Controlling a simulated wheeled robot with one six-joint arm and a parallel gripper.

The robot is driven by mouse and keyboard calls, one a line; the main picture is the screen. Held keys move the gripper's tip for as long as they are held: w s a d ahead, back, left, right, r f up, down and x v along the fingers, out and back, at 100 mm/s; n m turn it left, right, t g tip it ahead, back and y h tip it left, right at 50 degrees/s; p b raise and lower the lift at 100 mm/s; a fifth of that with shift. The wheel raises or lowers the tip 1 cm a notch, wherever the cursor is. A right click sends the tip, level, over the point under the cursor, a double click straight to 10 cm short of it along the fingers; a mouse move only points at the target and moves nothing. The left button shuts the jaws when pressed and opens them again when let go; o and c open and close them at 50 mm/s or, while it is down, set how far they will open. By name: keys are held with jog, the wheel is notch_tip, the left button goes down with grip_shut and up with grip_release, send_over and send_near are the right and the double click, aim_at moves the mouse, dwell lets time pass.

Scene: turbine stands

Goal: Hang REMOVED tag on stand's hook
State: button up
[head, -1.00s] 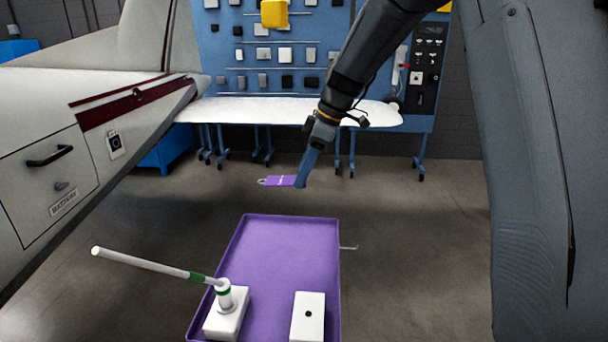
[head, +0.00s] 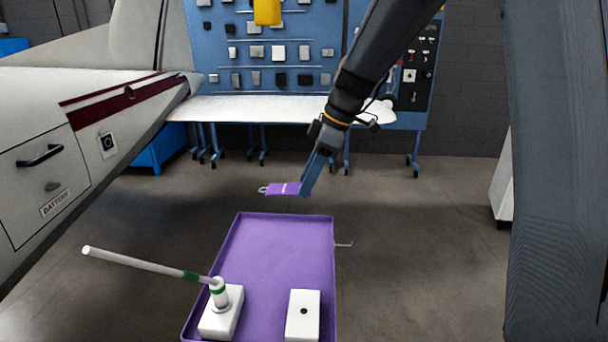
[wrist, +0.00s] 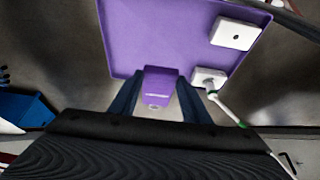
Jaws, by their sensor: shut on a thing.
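The purple REMOVED tag (head: 284,189), with a pale text strip and a metal loop at its left end, is held in the air by my gripper (head: 305,186). In the wrist view the tag (wrist: 158,86) lies between the two fingers of my gripper (wrist: 160,92). The stand has a purple tray top (head: 275,250). A thin metal hook (head: 344,244) sticks out from the tray's right side. The tag is above and beyond the tray's far edge, left of the hook and apart from it. The hook cannot be made out in the wrist view.
On the tray are a white block (head: 303,315) with a dark hole and another white block (head: 222,312) holding a long white rod (head: 150,262) with green bands. An aircraft body (head: 60,150) stands at left. A blue tool board (head: 285,60) and white bench are behind. Floor right of the tray is clear.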

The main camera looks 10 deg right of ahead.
jog(key=s+d, duration=0.4)
jog(key=s, duration=0.7)
jog(key=shift+s, duration=0.15)
jog(key=shift+d, duration=0.1)
dwell(0.4)
